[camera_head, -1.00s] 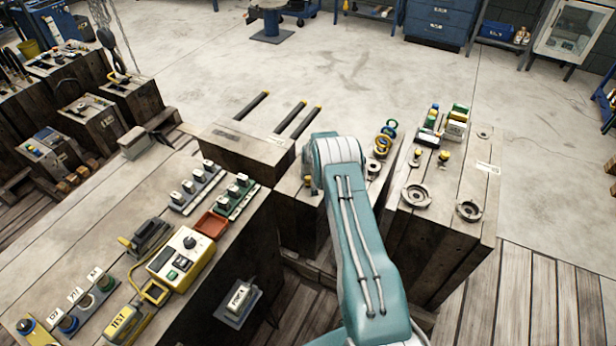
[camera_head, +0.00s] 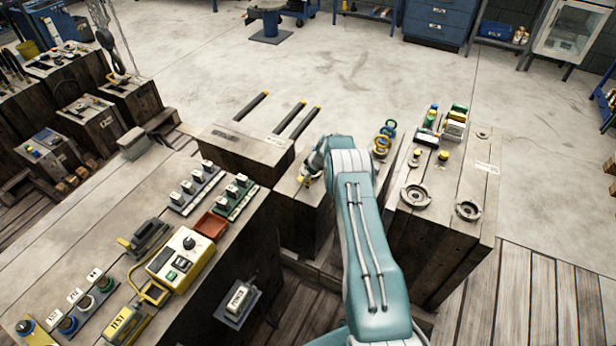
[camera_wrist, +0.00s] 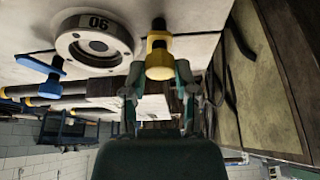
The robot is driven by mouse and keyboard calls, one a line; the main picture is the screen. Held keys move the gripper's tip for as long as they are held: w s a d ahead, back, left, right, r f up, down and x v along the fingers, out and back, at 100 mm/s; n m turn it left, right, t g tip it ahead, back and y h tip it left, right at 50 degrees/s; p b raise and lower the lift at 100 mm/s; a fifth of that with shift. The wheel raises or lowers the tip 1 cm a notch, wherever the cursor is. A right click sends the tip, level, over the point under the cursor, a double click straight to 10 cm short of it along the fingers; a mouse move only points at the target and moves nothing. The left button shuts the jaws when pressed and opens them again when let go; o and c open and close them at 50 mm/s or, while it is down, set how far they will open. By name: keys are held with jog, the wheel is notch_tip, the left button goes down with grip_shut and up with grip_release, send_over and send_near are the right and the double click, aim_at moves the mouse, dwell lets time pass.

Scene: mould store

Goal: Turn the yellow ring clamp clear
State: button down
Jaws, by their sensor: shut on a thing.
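In the wrist view the yellow ring clamp (camera_wrist: 159,58) sits around a dark upright pin, near the edge of a pale top. My gripper (camera_wrist: 159,88) has one finger on each side of it and is shut on its near part. The fingers partly hide that part. In the head view my gripper (camera_head: 311,174) is at the middle block, mostly hidden by my own arm, with only a small bit of yellow showing there.
In the wrist view a round grey flange (camera_wrist: 95,42) and a blue clamp (camera_wrist: 40,76) are left of the yellow clamp. In the head view blue and yellow rings (camera_head: 382,141) stand right of my arm. A block with flanges (camera_head: 415,197) is farther right.

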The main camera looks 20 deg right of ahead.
jog(key=shift+d+f+n+g+y, duration=0.1)
jog(key=shift+n+g+y, duration=0.2)
jog(key=shift+n, duration=0.8)
jog(key=shift+f+n+g+y, duration=0.15)
jog(key=shift+n+g, duration=0.25)
jog(key=shift+n, duration=0.7)
jog(key=shift+r, duration=0.1)
jog(key=shift+c, duration=2)
grip_release()
jog(key=shift+w, duration=0.1)
jog(key=shift+d+r, duration=0.2)
jog(key=shift+r, duration=0.3)
jog(key=v, duration=1.1)
jog(key=shift+d, duration=0.2)
